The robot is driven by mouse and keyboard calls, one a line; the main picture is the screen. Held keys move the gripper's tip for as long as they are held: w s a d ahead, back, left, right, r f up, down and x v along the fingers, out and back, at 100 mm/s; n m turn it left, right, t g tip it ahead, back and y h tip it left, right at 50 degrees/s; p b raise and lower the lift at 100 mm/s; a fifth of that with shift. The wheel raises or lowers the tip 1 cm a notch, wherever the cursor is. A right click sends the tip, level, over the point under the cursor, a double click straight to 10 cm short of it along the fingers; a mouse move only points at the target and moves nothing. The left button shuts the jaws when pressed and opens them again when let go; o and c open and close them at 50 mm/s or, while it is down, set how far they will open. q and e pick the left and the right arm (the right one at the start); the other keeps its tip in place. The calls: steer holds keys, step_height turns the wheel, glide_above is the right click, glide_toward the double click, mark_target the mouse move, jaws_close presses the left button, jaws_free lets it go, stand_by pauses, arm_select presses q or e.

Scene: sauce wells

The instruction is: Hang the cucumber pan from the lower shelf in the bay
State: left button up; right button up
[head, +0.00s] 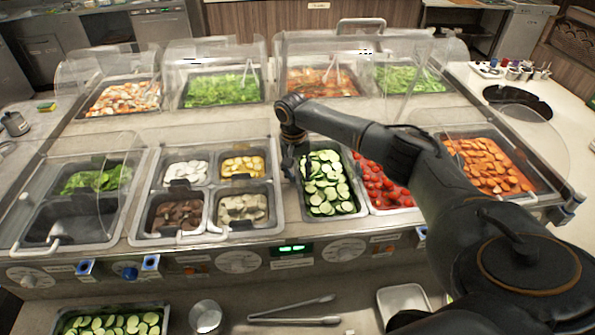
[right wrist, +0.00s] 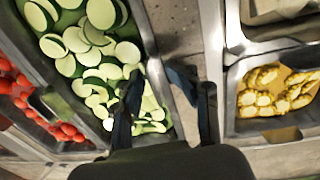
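A metal pan of cucumber slices (head: 112,322) stands on the lower shelf (head: 260,312) at the front left, cut off by the frame's bottom edge. A second pan of cucumber slices (head: 334,216) is in the counter bay, between the four-part well and the tomatoes. My right gripper (head: 292,172) points down at that pan's left side. In the right wrist view the right gripper (right wrist: 165,92) is open, one finger over the cucumbers and the other over the metal strip beside the pan. Contact with the rim cannot be told. My left gripper is not in view.
A four-part well (head: 212,208) is at left. Tongs (head: 295,318), a metal cup (head: 206,316) and an empty tray (head: 403,300) occupy the lower shelf. Clear guards stand behind.

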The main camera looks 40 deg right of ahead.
steer(key=shift+s+f, duration=0.1)
steer(key=shift+f, duration=0.1)
step_height(320, 180, up, 12)
steer(key=shift+w+a, duration=0.35)
steer(key=shift+a, duration=0.05)
stand_by(0.6)
